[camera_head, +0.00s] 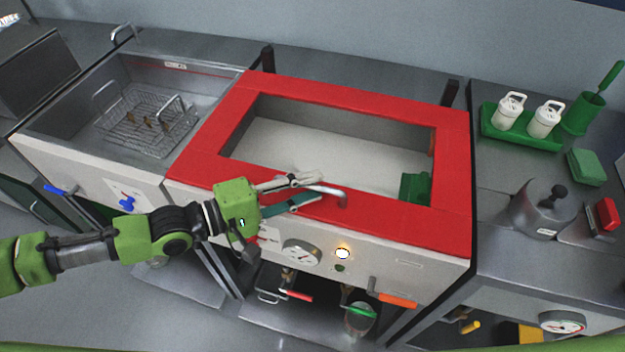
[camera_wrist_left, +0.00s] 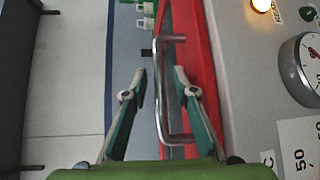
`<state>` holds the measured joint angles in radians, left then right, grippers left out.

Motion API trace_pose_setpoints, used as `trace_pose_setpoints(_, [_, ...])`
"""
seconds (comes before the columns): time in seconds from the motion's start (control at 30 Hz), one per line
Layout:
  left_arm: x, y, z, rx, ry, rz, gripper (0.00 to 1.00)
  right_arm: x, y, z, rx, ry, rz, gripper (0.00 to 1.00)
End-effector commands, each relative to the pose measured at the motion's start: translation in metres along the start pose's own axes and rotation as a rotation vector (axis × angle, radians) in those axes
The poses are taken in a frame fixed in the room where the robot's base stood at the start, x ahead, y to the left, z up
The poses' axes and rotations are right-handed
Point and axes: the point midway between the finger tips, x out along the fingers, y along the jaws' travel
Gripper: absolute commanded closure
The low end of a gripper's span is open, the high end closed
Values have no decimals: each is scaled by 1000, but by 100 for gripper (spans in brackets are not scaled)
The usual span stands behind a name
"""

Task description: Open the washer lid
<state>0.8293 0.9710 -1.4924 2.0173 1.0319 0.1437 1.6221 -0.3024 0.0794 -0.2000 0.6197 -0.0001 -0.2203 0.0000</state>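The washer lid is a wide red frame (camera_head: 385,210) around a large window or opening, lying flat on top of the white-fronted washer. A bent silver handle (camera_head: 341,196) stands at its front edge; in the left wrist view the handle (camera_wrist_left: 161,95) runs lengthwise between the fingers. My left gripper (camera_head: 317,187) reaches in from the left over the front edge. Its two fingers are apart, one on each side of the handle, with gaps visible in the left wrist view (camera_wrist_left: 160,72). My right gripper is not in view.
A gauge (camera_head: 301,253) and a lit lamp (camera_head: 343,253) sit on the front panel below the lid. A sink with a wire basket (camera_head: 150,120) is at left. A green tray (camera_head: 520,137) with white bottles, and a grey lidded pot (camera_head: 540,212), stand on the right counter.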

Motion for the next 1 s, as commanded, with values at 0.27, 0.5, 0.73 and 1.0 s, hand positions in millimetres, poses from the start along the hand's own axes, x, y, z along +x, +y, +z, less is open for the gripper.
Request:
trace_pose_setpoints(0.27, [12, 0, 0, -1, 1, 0, 74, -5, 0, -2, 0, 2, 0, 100])
trace_pose_setpoints(0.5, [12, 0, 0, -1, 1, 0, 84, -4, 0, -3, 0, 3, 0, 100])
trace_pose_setpoints(0.73, [12, 0, 0, -1, 1, 0, 100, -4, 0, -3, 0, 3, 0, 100])
trace_pose_setpoints(1.0, [11, 21, 1, -24, 0, -22, 100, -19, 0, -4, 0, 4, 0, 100])
